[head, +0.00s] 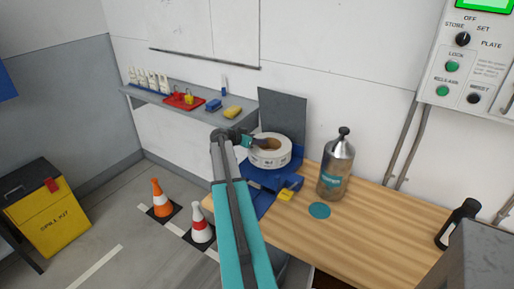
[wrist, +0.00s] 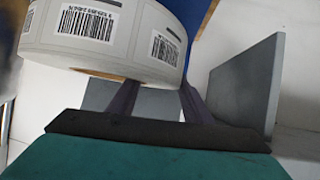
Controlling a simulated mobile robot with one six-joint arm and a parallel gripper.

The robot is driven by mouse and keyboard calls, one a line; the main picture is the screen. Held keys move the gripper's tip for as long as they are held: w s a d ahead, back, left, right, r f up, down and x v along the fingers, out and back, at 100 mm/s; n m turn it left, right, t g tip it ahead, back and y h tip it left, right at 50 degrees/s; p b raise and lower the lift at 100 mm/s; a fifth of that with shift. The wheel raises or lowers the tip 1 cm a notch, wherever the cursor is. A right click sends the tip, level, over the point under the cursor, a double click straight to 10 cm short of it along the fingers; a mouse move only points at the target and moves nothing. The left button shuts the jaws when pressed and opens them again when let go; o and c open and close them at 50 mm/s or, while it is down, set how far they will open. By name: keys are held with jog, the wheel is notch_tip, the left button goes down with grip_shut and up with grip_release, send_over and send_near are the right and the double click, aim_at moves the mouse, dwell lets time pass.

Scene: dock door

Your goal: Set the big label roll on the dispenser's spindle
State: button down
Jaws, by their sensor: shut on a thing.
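The big label roll (head: 270,152) is white with printed barcode labels and a brown core. In the head view it is above the blue dispenser (head: 262,180), in front of the dispenser's grey upright plate (head: 284,115). My gripper (head: 256,143) is shut on the roll's near left side. In the wrist view the roll (wrist: 110,38) fills the upper left, between my dark fingers (wrist: 155,100). The spindle is hidden, so I cannot tell whether the roll is around it or above it.
A metal bottle (head: 336,168) stands right of the dispenser on the wooden bench (head: 370,228), near a teal disc (head: 319,210). A wall shelf (head: 170,100) with locks and a red tray is behind left. Two cones (head: 160,198) stand on the floor.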

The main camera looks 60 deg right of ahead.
dwell(0.4)
jog(key=shift+f+p, duration=0.5)
jog(key=shift+f, duration=1.25)
jog(key=shift+d+f+p, duration=0.15)
jog(key=shift+f+p, duration=0.3)
jog(key=shift+f, duration=0.2)
jog(key=c, duration=0.9)
grip_release()
jog(key=shift+f, duration=0.15)
